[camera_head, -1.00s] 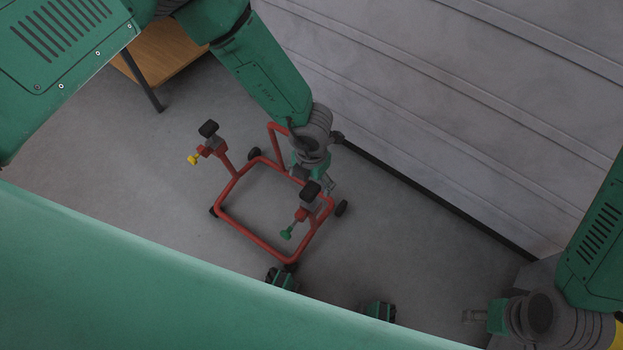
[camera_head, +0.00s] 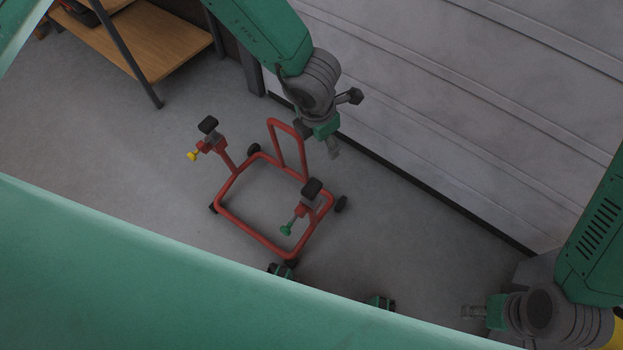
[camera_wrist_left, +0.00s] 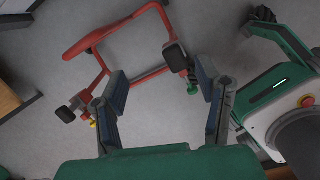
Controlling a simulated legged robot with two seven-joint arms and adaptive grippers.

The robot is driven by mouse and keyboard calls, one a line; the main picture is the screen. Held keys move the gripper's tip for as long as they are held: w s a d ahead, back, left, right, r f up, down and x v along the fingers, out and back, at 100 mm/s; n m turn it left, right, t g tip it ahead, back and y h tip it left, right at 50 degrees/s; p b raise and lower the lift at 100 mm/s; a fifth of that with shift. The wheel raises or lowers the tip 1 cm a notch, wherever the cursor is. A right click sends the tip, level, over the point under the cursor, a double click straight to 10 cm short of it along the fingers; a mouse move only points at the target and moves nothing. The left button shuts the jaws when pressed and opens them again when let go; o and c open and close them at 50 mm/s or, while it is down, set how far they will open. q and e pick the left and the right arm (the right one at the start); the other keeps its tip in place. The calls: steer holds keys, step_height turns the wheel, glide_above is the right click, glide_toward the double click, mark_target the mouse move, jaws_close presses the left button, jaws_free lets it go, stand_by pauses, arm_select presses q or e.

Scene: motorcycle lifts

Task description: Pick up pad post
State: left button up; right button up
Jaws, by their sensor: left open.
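A red tubular stand (camera_head: 262,236) on small black wheels stands on the floor, with a tall loop at its back. Two pad posts with black pads rise from it. The left post (camera_head: 207,137) has a yellow knob, and the right post (camera_head: 309,198) has a green knob. Both posts also show in the left wrist view, the green-knob one (camera_wrist_left: 178,58) between and beyond the fingertips, the yellow-knob one (camera_wrist_left: 72,112) at left. My left gripper (camera_head: 334,152) is open and empty (camera_wrist_left: 160,72), apart from both posts. My right gripper (camera_head: 472,312) is at lower right; its jaw state is unclear.
A wooden shelf (camera_head: 165,48) with dark legs stands at upper left. A grey panelled wall (camera_head: 450,100) with a dark base strip runs along the right, close to my left gripper. Grey floor (camera_head: 120,160) left of the stand is clear.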

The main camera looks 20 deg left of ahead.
arm_select(q)
steer(key=w+d+m+t+h, duration=0.2)
steer(key=w+d+m, duration=0.1)
steer(key=m, duration=0.3)
steer(key=m+g+y+p, duration=0.1)
steer(key=m+g+y, duration=0.25)
steer(key=m, duration=2.35)
glide_above(312, 186)
step_height(312, 186, down, 4)
steer(key=shift+g+h, duration=0.25)
steer(key=shift+h, duration=0.2)
step_height(312, 186, down, 8)
steer(key=b, duration=0.2)
steer(key=shift+d+f+b, duration=0.15)
steer(key=shift+b, duration=0.15)
steer(key=f+b, duration=0.2)
steer(key=f, duration=0.3)
steer(key=shift+a+f, duration=0.1)
steer(key=shift+a, duration=0.1)
jaws_close()
